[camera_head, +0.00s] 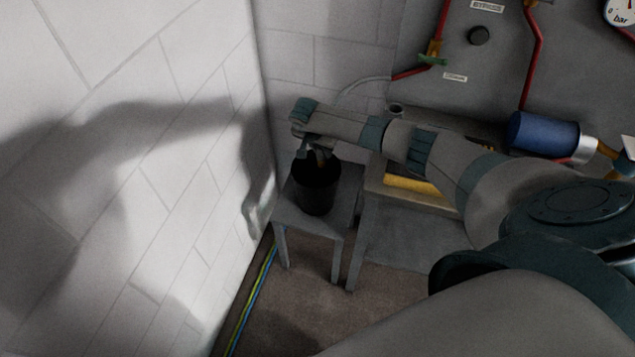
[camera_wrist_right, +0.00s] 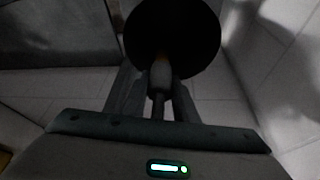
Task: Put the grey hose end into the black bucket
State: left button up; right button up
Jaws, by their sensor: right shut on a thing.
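The black bucket (camera_head: 317,190) stands upright on a small grey stool in the head view. In the right wrist view the bucket (camera_wrist_right: 172,30) shows as a dark round opening just beyond the fingertips. My right gripper (camera_head: 317,155) points down over the bucket's opening. In the right wrist view the gripper (camera_wrist_right: 158,88) is shut on the grey hose end (camera_wrist_right: 160,74), whose tip lies in front of the dark opening. I cannot tell how deep the tip reaches. The grey hose (camera_head: 362,82) shows behind my arm, running to the wall panel. My left gripper is not in view.
The small grey stool (camera_head: 288,214) stands close to the white block wall (camera_head: 150,190) on the left. A bench with a yellow item (camera_head: 412,185) is to the right. A blue cylinder (camera_head: 543,131) and red pipes (camera_head: 532,60) are farther right.

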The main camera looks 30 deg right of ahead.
jog(key=o, duration=1.2)
jog(key=shift+c, duration=0.2)
jog(key=shift+r, duration=0.1)
jog(key=b+v, duration=0.2)
jog(key=v, duration=1.5)
jog(key=shift+a+b, duration=0.2)
jog(key=shift+b, duration=0.2)
